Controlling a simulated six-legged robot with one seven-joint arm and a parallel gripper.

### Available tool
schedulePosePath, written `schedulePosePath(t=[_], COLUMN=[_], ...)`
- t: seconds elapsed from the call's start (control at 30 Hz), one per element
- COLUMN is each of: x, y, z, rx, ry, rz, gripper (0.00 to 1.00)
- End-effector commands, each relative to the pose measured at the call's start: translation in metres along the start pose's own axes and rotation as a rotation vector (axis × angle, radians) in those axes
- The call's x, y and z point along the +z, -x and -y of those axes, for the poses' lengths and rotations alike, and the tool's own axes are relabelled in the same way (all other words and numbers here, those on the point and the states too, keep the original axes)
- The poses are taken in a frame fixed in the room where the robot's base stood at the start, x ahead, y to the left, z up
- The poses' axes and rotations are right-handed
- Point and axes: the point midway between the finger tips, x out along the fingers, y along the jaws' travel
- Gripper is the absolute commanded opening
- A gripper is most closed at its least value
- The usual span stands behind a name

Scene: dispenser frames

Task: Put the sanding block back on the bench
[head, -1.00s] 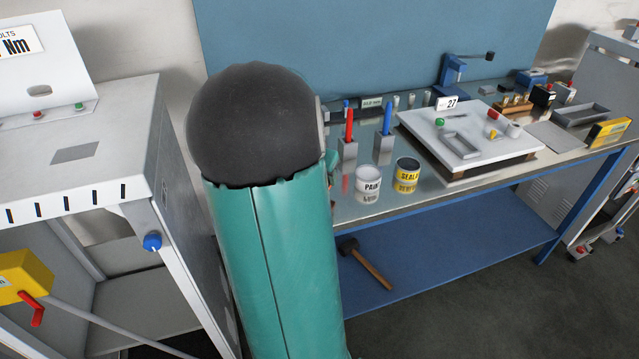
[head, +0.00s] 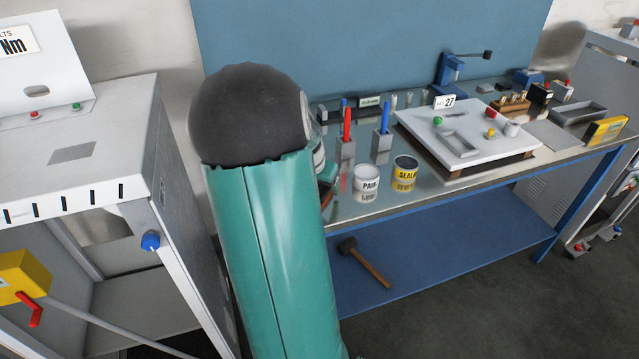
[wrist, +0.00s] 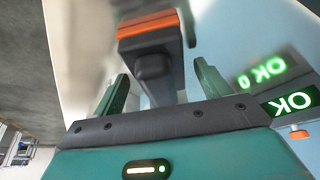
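In the wrist view, the two green fingers of my gripper (wrist: 161,80) stand apart. A dark block with an orange band (wrist: 150,60), which looks like the sanding block, lies between and beyond the fingertips. Pale gaps show beside its narrower dark part, so the fingers do not appear closed on it. The bench (head: 440,190) has a shiny metal top and blue legs in the head view. My arm hides the bench's left end there, and the block cannot be made out clearly.
A paint can (head: 367,183) and a sealer can (head: 404,174) stand near the bench's front edge. Two grey holders with a red (head: 346,122) and a blue (head: 385,117) tool stand behind. A white board (head: 465,138) lies right. A lit OK sign (wrist: 290,103) is beside my gripper.

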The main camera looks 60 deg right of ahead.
Motion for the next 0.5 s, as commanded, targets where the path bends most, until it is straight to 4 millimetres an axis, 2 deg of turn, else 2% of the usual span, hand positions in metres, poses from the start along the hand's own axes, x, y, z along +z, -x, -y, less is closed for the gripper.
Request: schedulePosePath(t=[0.27,0.37,0.5], x=[-0.001,-0.002,-0.002], y=[0.006,0.019,0.047], z=[0.000,0.001,0.002], rx=[-0.001,-0.003,-0.006], ry=[0.001,0.001,0.002], rz=[-0.001,-0.003,-0.003], gripper=[0.76,0.76,0.76])
